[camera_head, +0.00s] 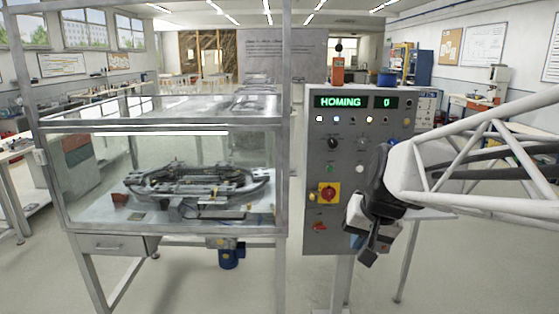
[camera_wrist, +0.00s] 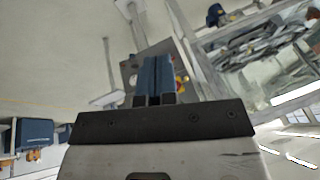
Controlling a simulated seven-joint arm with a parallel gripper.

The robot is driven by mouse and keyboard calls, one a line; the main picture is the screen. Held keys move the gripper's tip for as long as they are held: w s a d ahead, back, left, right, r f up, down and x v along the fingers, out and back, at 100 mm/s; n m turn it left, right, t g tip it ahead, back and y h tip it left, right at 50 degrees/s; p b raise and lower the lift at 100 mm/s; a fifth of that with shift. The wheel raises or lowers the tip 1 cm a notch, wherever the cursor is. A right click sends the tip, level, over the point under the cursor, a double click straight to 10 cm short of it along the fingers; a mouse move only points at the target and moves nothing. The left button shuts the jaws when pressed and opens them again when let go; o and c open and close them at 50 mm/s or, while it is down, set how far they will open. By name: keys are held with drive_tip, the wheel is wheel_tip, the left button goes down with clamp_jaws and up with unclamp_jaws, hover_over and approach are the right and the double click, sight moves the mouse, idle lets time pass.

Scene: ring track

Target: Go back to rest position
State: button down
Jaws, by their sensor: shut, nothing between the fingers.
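My gripper (camera_head: 366,254) hangs in front of the lower right of the grey control panel in the head view, pointing down. In the wrist view my gripper (camera_wrist: 153,62) has its two blue-grey fingers together, with nothing between them. The control panel (camera_head: 318,150) shows green text reading HOMING and a 0 beside it. Its red and yellow switch (camera_head: 328,192) is visible to the left of my gripper. My gripper and arm hide part of the panel's right side. I cannot tell whether the gripper touches the panel.
A glass-walled case (camera_head: 70,215) with a metal frame stands left of the panel. It holds an oval ring track (camera_head: 195,186). A blue motor (camera_head: 230,254) hangs under the case. Open floor (camera_head: 480,275) lies at the lower right.

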drive_tip(key=s+d+f+n+h, duration=0.1)
drive_tip(key=s+f, duration=0.1)
drive_tip(key=s, duration=0.6)
drive_tip(key=s+d+f+n+g+h, duration=0.1)
drive_tip(key=s+f, duration=0.1)
drive_tip(key=s, duration=0.7)
drive_tip(key=shift+s+d+f, duration=0.2)
drive_tip(key=shift+f, duration=0.2)
idle(5.9)
